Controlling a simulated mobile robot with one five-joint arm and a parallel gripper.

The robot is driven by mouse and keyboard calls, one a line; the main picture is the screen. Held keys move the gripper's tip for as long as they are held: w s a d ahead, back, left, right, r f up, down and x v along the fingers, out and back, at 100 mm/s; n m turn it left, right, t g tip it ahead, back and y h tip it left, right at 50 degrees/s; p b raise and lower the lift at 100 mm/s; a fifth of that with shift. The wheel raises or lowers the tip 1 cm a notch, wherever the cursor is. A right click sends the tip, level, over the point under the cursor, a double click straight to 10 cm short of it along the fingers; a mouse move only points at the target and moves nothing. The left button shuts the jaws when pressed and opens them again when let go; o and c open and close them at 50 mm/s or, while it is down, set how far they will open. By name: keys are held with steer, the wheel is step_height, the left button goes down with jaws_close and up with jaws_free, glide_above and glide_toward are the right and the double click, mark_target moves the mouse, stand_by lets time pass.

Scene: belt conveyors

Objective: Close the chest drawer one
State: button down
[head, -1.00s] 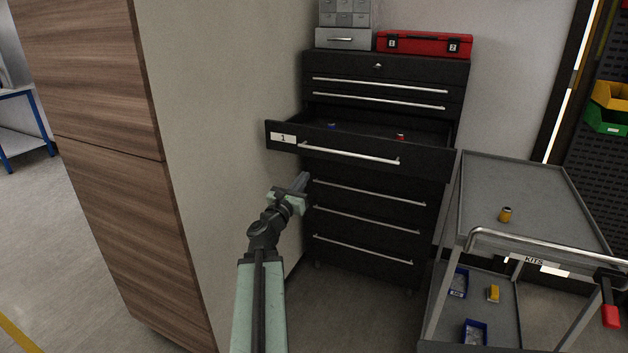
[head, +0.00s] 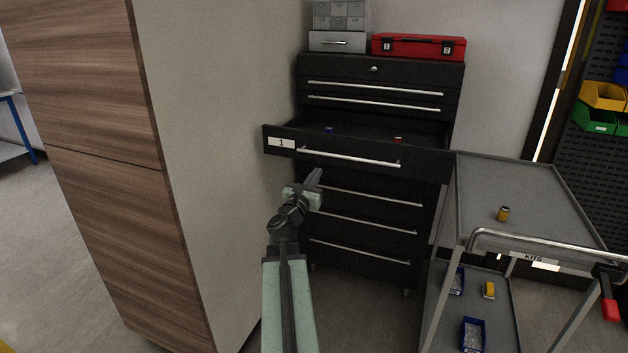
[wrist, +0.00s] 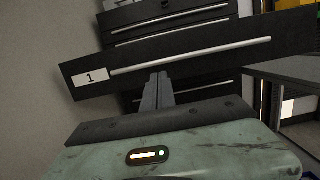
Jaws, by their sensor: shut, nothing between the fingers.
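The black tool chest (head: 375,88) stands against the wall in the head view. Its drawer one (head: 432,168), marked with a white "1" label, is pulled out. A blue and a red item show inside it. The drawer has a long silver handle (head: 350,159). My gripper (head: 316,174) is shut and empty, just in front of and below the drawer front in the head view. In the wrist view my fingers (wrist: 157,80) point up at the lower edge of drawer one (wrist: 200,62), below its handle. I cannot tell whether they touch it.
A wood-sided cabinet (head: 100,190) with a pale side panel stands close on the left. A grey cart (head: 530,200) with a yellow item on top stands at the right, near the drawer's right end. A red case (head: 420,47) sits on the chest.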

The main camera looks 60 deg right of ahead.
mark_target(326, 155)
steer(key=d, duration=0.2)
steer(key=d+r+p, duration=0.1)
steer(key=d, duration=0.2)
steer(key=w+d, duration=0.1)
steer(key=d, duration=0.2)
steer(key=shift+r, duration=0.35)
